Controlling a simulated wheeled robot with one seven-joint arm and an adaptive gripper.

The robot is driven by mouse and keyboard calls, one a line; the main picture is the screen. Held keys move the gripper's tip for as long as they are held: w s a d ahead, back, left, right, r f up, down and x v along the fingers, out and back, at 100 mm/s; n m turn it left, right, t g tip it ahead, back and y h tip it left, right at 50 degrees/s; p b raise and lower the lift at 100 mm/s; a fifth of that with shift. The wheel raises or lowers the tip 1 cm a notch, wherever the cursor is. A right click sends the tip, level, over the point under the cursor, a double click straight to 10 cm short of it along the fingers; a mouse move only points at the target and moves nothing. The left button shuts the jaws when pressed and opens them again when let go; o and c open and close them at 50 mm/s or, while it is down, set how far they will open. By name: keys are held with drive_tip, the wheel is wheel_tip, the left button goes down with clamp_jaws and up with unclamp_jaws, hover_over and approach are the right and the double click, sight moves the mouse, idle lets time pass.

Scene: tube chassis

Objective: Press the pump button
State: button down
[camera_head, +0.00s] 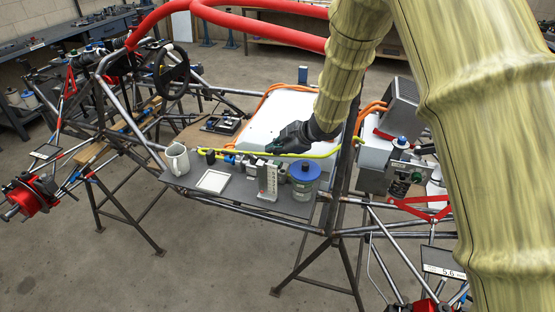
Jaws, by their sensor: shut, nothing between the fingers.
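My arm reaches down from the upper right in the head view. My gripper (275,148) is dark, shut and empty, and hovers over or near the front edge of the white panel (268,118) inside the chassis. No pump button can be clearly picked out. A blue-capped canister (304,178) stands on the dark shelf (230,195), to the right of and nearer than the gripper. Grey and white equipment with a blue-topped part (401,143) is mounted further right. Whether the gripper touches anything is hidden by its own dark body.
A light mug (177,159), a white square tray (213,181) and a white upright block (268,181) stand on the shelf. A yellow-green hose (320,155) runs close to the gripper. Chassis tubes, a dark upright post (341,185) and red padded bars (265,30) surround the space.

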drive_tip(key=shift+r+p, duration=1.05)
drive_tip(key=shift+r, duration=0.35)
